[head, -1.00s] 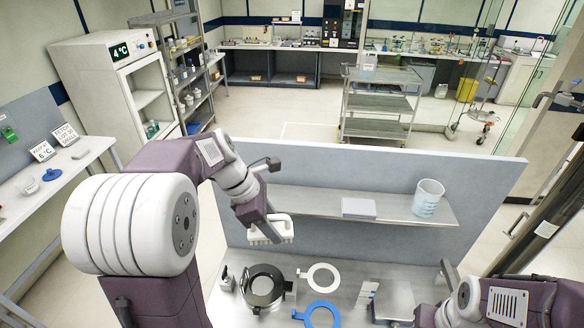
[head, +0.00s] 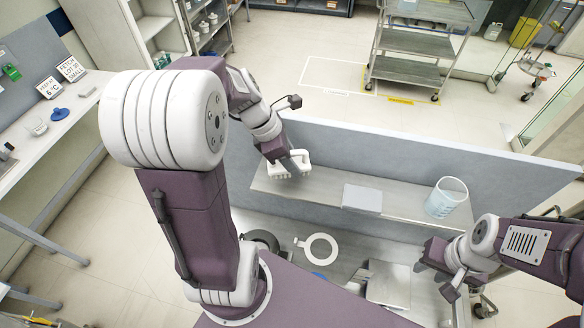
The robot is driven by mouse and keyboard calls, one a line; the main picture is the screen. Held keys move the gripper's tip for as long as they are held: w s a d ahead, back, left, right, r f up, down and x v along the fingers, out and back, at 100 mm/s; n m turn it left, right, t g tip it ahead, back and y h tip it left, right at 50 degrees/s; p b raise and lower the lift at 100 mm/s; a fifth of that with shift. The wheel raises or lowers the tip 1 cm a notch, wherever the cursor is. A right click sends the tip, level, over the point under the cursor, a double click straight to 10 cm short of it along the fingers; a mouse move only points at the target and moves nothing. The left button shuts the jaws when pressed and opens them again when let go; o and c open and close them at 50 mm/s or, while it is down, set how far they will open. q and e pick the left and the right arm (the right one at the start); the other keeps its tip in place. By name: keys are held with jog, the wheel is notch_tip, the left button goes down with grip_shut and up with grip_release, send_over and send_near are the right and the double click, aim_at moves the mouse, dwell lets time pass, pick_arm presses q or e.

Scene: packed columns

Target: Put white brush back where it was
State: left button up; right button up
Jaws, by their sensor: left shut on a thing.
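My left gripper (head: 290,165) is shut on a small white thing, taken to be the white brush (head: 298,163). It is at the left end of the metal shelf (head: 325,195). The gripper hides part of the brush, and I cannot tell whether the brush touches the shelf. My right gripper (head: 422,266) is low at the right, over the right side of the worktop. Its fingers are too small and dark to tell open from shut.
A grey flat block (head: 362,199) and a clear beaker (head: 446,199) stand on the shelf. Below are a white ring (head: 318,248), a partly hidden blue ring (head: 319,275) and a metal plate (head: 389,285). A grey panel (head: 480,165) backs the shelf. Bare shelf lies left of the block.

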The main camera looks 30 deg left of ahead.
pick_arm(q)
jog(key=shift+w+f, duration=0.4)
jog(key=shift+f, duration=0.25)
jog(key=shift+s+d+f, duration=0.1)
jog(key=shift+s+f, duration=0.05)
jog(key=shift+f, duration=0.45)
jog(key=shift+s+d+f, duration=0.1)
jog(key=shift+f, duration=0.45)
jog(key=shift+s+a+r, duration=0.1)
jog(key=shift+s, duration=0.55)
jog(key=shift+w+f, duration=0.15)
jog(key=shift+f, duration=0.05)
jog(key=o, duration=0.9)
jog(key=shift+w, duration=0.25)
jog(key=shift+o, duration=1.4)
jog(key=shift+w+f, duration=0.1)
jog(key=shift+w, duration=0.1)
jog(key=shift+s, duration=0.25)
jog(key=shift+s+r, duration=0.1)
jog(key=shift+r, duration=0.4)
jog(key=v, duration=1)
jog(key=shift+a+r, duration=0.2)
jog(key=shift+r, duration=0.1)
jog(key=shift+s+a+r+b, duration=0.1)
jog(key=shift+s+r+b, duration=0.2)
jog(key=shift+r, duration=0.1)
jog(key=shift+w, duration=0.15)
pick_arm(e)
jog(key=shift+s+f, duration=0.1)
jog(key=shift+f, duration=0.15)
